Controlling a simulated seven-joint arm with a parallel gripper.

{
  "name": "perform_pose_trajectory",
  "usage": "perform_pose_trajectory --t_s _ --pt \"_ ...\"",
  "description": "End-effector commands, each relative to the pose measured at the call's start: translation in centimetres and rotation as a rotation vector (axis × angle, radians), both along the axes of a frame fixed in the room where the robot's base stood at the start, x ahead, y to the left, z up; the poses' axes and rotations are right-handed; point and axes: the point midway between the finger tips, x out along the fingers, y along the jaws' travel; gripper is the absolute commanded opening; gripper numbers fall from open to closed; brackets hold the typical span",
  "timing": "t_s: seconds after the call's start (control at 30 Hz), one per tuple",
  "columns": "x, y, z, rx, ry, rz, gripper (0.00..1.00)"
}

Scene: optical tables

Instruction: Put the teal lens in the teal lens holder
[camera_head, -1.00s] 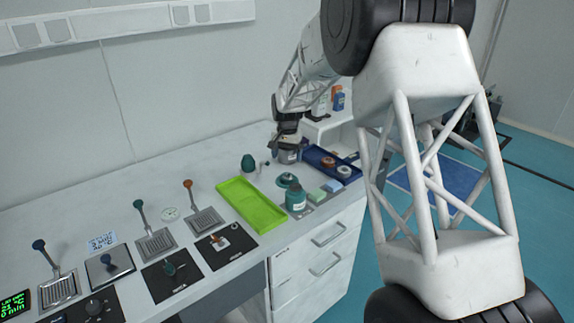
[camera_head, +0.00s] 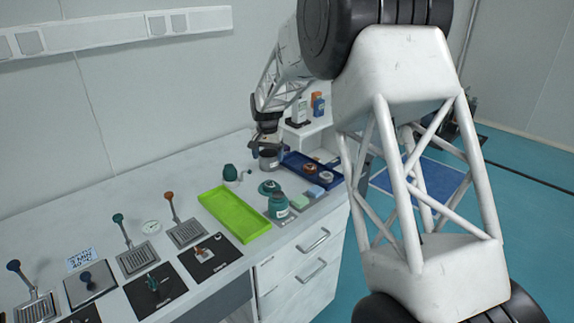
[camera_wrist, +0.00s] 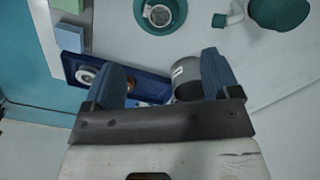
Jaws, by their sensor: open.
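I cannot single out the teal lens with certainty. A round teal piece (camera_head: 269,187) with a metallic ring at its centre lies on the bench; it also shows at the top of the wrist view (camera_wrist: 172,8). A small teal fitting (camera_head: 152,283) stands on a black plate at the front left and may be the holder; its detail is too small to tell. My gripper (camera_head: 265,138) is open over the back right of the bench, by a grey cylinder (camera_head: 268,160). In the wrist view, the cylinder (camera_wrist: 187,72) shows beside the right finger of my gripper (camera_wrist: 161,62).
A blue tray (camera_head: 295,163) with ring-shaped parts lies right of the cylinder. Several levered devices line the left. Bare bench lies behind the lime tray.

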Motion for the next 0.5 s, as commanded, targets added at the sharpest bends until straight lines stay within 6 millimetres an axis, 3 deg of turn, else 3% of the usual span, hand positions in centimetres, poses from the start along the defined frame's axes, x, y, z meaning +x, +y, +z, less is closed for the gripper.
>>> perform_pose_trajectory --t_s 0.27,0.5 --pt "-0.1 -0.1 0.2 0.001 -0.001 0.0 0.82" --pt "-1.7 -1.8 2.1 0.003 -0.011 0.007 0.82"
